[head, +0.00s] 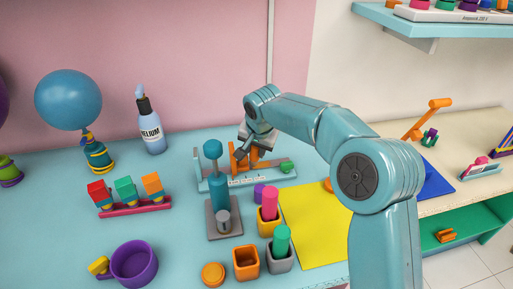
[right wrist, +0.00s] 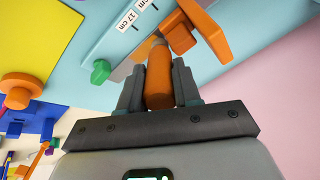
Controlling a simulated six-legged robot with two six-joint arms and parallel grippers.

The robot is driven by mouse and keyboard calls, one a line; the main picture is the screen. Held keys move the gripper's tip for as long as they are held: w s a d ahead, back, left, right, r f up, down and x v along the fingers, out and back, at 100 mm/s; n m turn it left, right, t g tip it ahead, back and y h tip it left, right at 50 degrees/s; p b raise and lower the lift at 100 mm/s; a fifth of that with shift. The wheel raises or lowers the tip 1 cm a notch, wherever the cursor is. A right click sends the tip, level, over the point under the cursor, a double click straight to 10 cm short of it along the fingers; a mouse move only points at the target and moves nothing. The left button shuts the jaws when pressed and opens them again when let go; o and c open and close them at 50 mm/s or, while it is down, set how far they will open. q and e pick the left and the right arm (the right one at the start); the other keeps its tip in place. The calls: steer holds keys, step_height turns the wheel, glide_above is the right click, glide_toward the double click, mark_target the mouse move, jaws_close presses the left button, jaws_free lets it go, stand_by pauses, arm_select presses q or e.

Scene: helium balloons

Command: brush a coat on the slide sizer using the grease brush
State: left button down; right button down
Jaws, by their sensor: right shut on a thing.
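The slide sizer (head: 273,178) stands near the back of the blue table, a long pale-blue piece with cm labels, orange upright parts and a green knob. It also shows in the right wrist view (right wrist: 93,47). My right gripper (head: 246,151) is over its middle, reaching in from the right. In the right wrist view my right gripper (right wrist: 159,88) is shut on the orange handle of the grease brush (right wrist: 159,76). The brush's far end points at the sizer's grey strip, close to the orange parts; I cannot tell whether it touches. My left gripper is out of view.
A teal pump (head: 213,150) on a grey base stands just in front of the sizer. A helium bottle (head: 151,132) and a blue balloon (head: 68,99) stand at left. Small pots (head: 246,262), a purple cup (head: 134,264) and a yellow mat (head: 309,215) lie nearer.

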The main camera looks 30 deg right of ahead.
step_height(320, 180, up, 7)
steer(key=p, duration=0.5)
steer(key=shift+f, duration=0.1)
